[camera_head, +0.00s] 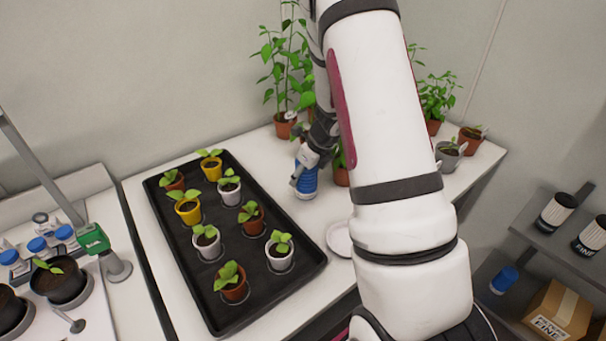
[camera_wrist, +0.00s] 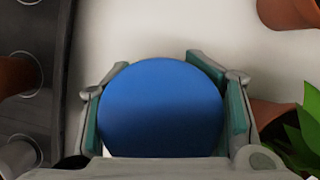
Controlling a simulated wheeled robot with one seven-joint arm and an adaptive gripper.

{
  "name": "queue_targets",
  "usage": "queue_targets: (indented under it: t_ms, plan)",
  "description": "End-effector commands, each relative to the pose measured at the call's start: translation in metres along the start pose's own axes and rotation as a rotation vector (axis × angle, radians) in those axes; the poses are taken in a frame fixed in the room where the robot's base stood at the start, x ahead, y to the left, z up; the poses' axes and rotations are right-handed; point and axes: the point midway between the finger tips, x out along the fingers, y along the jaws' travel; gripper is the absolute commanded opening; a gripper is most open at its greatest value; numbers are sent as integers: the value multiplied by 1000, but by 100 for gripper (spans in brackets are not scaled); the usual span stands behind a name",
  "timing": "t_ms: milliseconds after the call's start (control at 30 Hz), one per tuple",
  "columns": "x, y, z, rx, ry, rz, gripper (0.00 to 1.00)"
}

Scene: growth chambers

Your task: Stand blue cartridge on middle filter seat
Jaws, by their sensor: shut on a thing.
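The blue cartridge (camera_head: 307,186) is held in my gripper (camera_head: 304,172), just right of the black plant tray. In the wrist view the cartridge's round blue top (camera_wrist: 160,108) fills the space between the two green-padded fingers, which are shut on it. It looks upright over the white bench; I cannot tell whether its base touches the bench. I cannot make out a middle filter seat in either view; my arm hides part of the bench.
A black tray (camera_head: 300,274) with several potted seedlings lies left of the gripper. Potted plants (camera_head: 284,124) stand behind it. A white dish (camera_head: 340,238) is partly behind my arm. A shelf (camera_head: 560,250) at right holds black-and-white cartridges, another blue item (camera_head: 504,279) and a carton (camera_head: 556,312).

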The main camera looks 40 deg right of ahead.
Motion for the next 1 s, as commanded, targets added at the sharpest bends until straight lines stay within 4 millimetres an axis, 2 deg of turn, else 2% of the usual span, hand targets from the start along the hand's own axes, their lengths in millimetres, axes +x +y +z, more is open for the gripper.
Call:
queue_targets:
  t_ms: [200,233,300,333,800,867,1000]
  plan:
    - [3,0,-1,0,-1,0,21]
    - [2,0,-1,0,0,0,59]
    - [2,0,-1,0,0,0,75]
    - [2,0,-1,0,0,0,77]
    - [-1,0,0,-1,0,0,77]
    - [-5,0,0,-2,-1,-1,77]
    - [-28,0,1,-3,-3,-2,77]
